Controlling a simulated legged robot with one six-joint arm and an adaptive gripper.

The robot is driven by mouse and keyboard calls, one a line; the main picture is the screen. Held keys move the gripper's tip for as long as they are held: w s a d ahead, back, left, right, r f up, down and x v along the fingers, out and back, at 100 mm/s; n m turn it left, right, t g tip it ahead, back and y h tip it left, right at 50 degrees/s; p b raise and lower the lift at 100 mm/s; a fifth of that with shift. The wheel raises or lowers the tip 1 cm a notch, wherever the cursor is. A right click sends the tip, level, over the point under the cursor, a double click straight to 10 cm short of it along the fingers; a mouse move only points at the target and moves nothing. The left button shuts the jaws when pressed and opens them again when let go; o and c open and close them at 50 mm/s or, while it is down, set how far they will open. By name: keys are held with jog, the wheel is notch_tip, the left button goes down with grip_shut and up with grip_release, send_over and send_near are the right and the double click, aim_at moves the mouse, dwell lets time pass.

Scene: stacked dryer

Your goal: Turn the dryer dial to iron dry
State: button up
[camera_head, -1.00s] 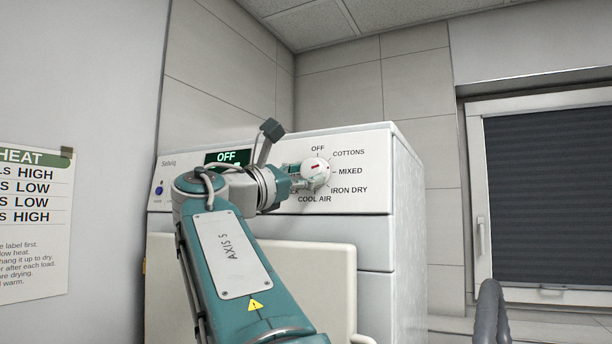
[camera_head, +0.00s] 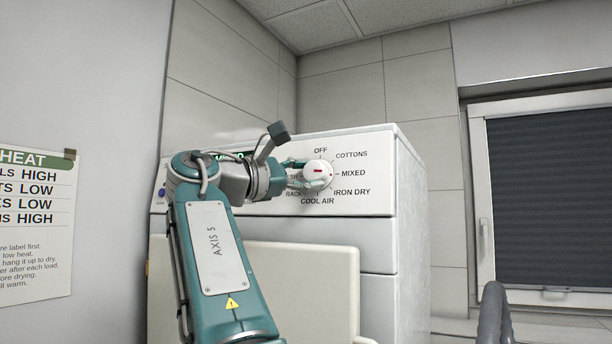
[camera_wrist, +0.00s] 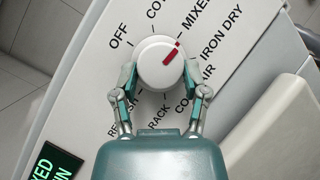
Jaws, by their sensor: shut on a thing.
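The dryer dial (camera_head: 318,173) is a round white knob with a red mark on the control panel (camera_head: 370,198). In the wrist view the dial (camera_wrist: 158,66) has its red mark pointing up and right at about MIXED. The IRON DRY label (camera_head: 352,192) is one position further clockwise, and it also shows in the wrist view (camera_wrist: 221,34). My gripper (camera_wrist: 160,80) is shut on the dial, one finger on each side of it. In the head view my gripper (camera_head: 305,175) reaches the dial from the left, and its fingers partly cover labels there.
A green display (camera_wrist: 57,164) on the panel shows part of "MIXED" and is mostly behind my arm in the head view. A pale open panel or door (camera_head: 300,290) stands below the controls. A dark-blinded window (camera_head: 550,200) is at the right.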

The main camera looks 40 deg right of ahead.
jog(key=shift+w+f, duration=0.1)
jog(key=shift+w, duration=0.05)
jog(key=o, duration=1.2)
jog(key=shift+c, duration=0.2)
jog(key=shift+d, duration=0.1)
jog(key=w+a+f, duration=0.1)
jog(key=a, duration=1.1)
jog(key=shift+w+f, duration=0.15)
jog(key=shift+f, duration=0.1)
